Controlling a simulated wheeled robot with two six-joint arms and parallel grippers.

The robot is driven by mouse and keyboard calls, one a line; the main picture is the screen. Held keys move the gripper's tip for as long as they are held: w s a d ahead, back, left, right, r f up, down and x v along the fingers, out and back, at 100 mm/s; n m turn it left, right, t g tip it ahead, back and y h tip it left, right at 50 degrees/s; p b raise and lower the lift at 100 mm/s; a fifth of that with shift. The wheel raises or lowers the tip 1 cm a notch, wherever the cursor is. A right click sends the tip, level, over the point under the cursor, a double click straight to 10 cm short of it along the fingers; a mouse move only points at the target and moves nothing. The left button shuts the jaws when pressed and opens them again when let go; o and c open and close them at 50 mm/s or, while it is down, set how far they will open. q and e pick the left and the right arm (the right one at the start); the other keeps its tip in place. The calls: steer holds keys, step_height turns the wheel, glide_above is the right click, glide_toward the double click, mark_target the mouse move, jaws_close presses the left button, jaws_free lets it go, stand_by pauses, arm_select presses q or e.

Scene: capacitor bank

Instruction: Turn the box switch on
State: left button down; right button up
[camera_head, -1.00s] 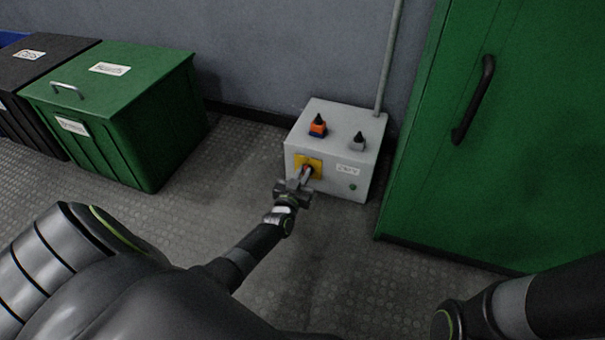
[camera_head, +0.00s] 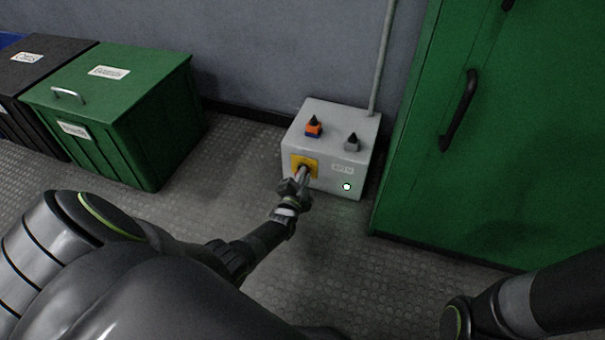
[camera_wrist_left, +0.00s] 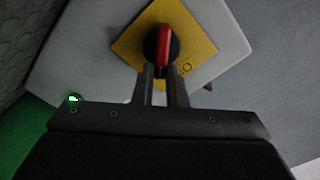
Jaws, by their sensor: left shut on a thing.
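The white switch box (camera_head: 322,180) stands on the floor against the wall. Its front carries a yellow plate (camera_head: 313,160) with a rotary switch that my left gripper mostly hides in the head view. In the left wrist view the switch's red handle (camera_wrist_left: 164,48) sits on a black knob over the yellow plate (camera_wrist_left: 126,47). My left gripper (camera_head: 301,176) is shut on the red handle; its fingers (camera_wrist_left: 161,75) reach the handle in the wrist view. A small indicator lamp (camera_head: 347,186) on the box front glows bright, green in the wrist view (camera_wrist_left: 74,98). My right gripper is out of view.
A green cabinet (camera_head: 500,150) stands right, green (camera_head: 120,110) and black bins left. The floor between is clear.

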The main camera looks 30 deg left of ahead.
arm_select(q)
steer(key=shift+d+f+m, duration=0.15)
steer(key=shift+m, duration=0.95)
steer(key=c, duration=1.5)
jaws_free()
steer(key=shift+o, duration=0.2)
